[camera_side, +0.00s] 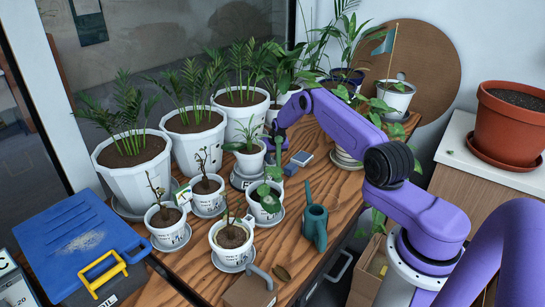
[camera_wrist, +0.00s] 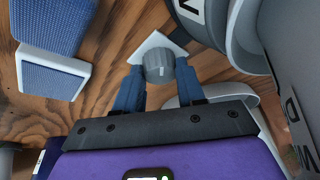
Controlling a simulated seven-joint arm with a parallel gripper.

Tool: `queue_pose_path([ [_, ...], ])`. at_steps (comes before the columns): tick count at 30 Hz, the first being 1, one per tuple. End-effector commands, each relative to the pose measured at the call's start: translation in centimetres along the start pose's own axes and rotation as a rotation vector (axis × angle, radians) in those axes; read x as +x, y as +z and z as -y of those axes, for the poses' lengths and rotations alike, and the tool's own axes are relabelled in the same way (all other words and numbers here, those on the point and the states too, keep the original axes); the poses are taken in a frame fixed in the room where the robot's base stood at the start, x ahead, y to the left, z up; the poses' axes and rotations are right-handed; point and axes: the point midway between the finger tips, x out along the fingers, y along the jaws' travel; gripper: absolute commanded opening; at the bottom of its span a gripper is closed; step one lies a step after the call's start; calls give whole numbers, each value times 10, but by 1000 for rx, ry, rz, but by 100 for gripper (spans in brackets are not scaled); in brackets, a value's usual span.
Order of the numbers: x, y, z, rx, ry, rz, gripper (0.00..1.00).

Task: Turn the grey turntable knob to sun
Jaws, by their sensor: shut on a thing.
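The grey knob (camera_wrist: 159,66) sits on a white pointed plate (camera_wrist: 154,42) beside a dark round base, which looks like the turntable (camera_wrist: 190,32). My gripper (camera_wrist: 160,76) is shut on the knob, with one blue finger on each side of it. In the side view my gripper (camera_side: 279,146) reaches down among the pots, and the knob is hidden there. The turntable (camera_side: 237,182) shows as a dark round base under a potted plant. A letter W is on it in the wrist view. I cannot make out a sun mark.
Several white pots with palms (camera_side: 134,180) and seedlings (camera_side: 232,250) crowd the wooden table (camera_side: 300,265). Blue-topped blocks (camera_wrist: 50,78) lie left of my gripper in the wrist view. A green watering can (camera_side: 315,225) stands at the front right. White pots crowd the right side.

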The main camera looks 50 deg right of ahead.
Motion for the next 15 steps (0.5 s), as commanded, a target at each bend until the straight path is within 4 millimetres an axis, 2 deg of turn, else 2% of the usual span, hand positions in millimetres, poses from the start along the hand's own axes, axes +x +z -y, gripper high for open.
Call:
queue_pose_path([
  [15, 0, 1, 1, 62, 24, -4, 8],
])
